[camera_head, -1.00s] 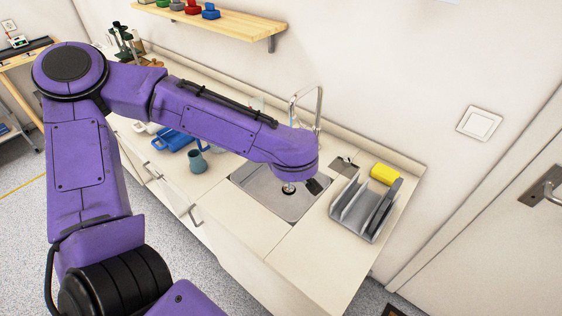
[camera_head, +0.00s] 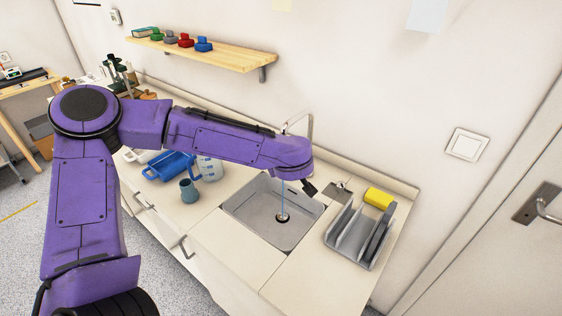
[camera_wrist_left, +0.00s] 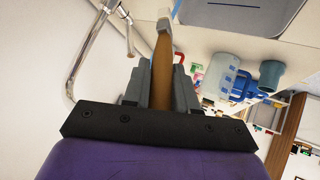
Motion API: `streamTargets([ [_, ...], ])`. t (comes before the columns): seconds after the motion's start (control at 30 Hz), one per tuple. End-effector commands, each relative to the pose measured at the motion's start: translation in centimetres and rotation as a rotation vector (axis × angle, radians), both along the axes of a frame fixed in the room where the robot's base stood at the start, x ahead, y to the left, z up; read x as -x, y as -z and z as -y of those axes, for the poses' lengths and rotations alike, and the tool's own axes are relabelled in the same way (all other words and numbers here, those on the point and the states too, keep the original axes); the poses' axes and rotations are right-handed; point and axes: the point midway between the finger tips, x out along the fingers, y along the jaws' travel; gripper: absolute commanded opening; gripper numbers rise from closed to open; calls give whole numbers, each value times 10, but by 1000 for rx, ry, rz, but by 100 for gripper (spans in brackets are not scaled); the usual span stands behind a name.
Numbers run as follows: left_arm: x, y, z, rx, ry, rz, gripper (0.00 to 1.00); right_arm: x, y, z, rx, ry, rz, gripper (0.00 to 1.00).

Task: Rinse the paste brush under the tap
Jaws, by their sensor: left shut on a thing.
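In the wrist view my left gripper (camera_wrist_left: 160,82) is shut on the brown wooden handle of the paste brush (camera_wrist_left: 162,56). A pale part of the brush runs out at the top edge, so its far end is cut off. In the head view my gripper's dark end (camera_head: 308,188) shows just under my wrist at the sink's right back side; the brush cannot be made out there. The tap (camera_head: 310,125) is partly behind my arm; its curved spout (camera_wrist_left: 92,45) shows in the wrist view. A thin blue water stream (camera_head: 282,195) falls into the sink (camera_head: 252,215) at the drain.
Right of the sink stand a grey rack (camera_head: 352,240) and a yellow sponge-like block (camera_head: 378,198). Left of it are a teal cup (camera_head: 189,191), a clear jug (camera_head: 210,169) and a blue tray (camera_head: 170,166). A wall shelf (camera_head: 215,50) is above. The counter front is clear.

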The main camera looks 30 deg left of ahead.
Motion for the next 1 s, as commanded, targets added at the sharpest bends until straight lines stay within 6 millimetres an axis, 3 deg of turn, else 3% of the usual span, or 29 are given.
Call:
streamTargets([
  [1.0,-4,-2,8,1,-1,0,0,0,-12,0,0,0,0,41],
])
